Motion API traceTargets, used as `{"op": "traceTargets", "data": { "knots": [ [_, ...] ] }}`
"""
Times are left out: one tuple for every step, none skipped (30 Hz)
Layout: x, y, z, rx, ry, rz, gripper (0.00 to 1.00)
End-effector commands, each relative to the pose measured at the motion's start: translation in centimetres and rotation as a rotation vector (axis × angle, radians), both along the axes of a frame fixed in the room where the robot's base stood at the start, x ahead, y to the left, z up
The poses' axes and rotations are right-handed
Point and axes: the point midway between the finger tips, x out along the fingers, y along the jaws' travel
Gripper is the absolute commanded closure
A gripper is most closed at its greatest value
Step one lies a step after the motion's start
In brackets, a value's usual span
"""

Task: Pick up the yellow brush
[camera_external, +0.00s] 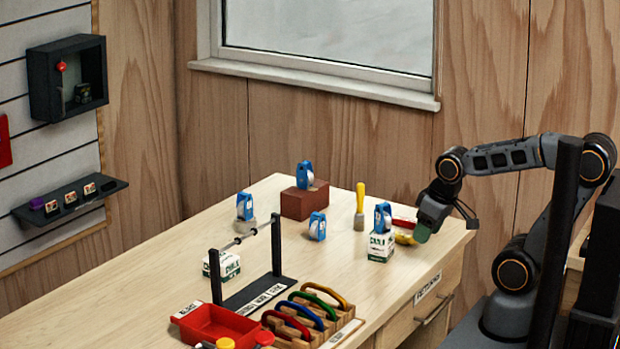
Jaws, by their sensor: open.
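A yellow brush (360,197) stands upright on the wooden table, handle up and its grey-brown head down. It is left of my gripper (446,222) and apart from it. My gripper is open at the table's right end, tilted down, low over the tabletop. Beside it are a red item (403,224) and a small yellow item (404,239), both partly hidden behind other things. A small green patch shows at my gripper's left finger; I cannot tell whether it is a separate thing.
A chalk box (381,247) with a blue device (382,217) on it stands between my gripper and the brush. A brown block (304,201) bears another blue device. A black rack (277,245), red tray (212,324) and carabiner holder (309,318) stand in front.

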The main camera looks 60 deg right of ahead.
Motion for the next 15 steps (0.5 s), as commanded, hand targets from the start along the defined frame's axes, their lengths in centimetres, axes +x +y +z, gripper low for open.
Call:
{"op": "traceTargets", "data": {
  "knots": [
    [0.0,0.0,0.0,0.0,0.0,0.0,0.48],
    [0.0,0.0,0.0,0.0,0.0,0.0,0.48],
    [0.0,0.0,0.0,0.0,0.0,0.0,0.48],
    [0.0,0.0,0.0,0.0,0.0,0.0,0.48],
    [0.0,0.0,0.0,0.0,0.0,0.0,0.48],
    [0.0,0.0,0.0,0.0,0.0,0.0,0.48],
    [0.0,0.0,0.1,0.001,0.0,-0.002,0.48],
    [0.0,-0.1,0.3,0.0,0.001,-0.006,0.48],
    [0.0,-0.4,0.5,0.0,0.007,-0.016,0.48],
    [0.1,-0.7,0.6,0.0,0.02,-0.027,0.48],
    [0.1,-1.0,0.6,0.0,0.038,-0.04,0.48],
    [0.1,-1.5,0.5,0.001,0.069,-0.06,0.48],
    [0.1,-1.9,0.4,0.001,0.096,-0.076,0.48],
    [0.1,-2.4,0.2,-0.002,0.125,-0.092,0.48],
    [0.2,-3.3,-0.1,-0.012,0.157,-0.112,0.48]
  ]
}}
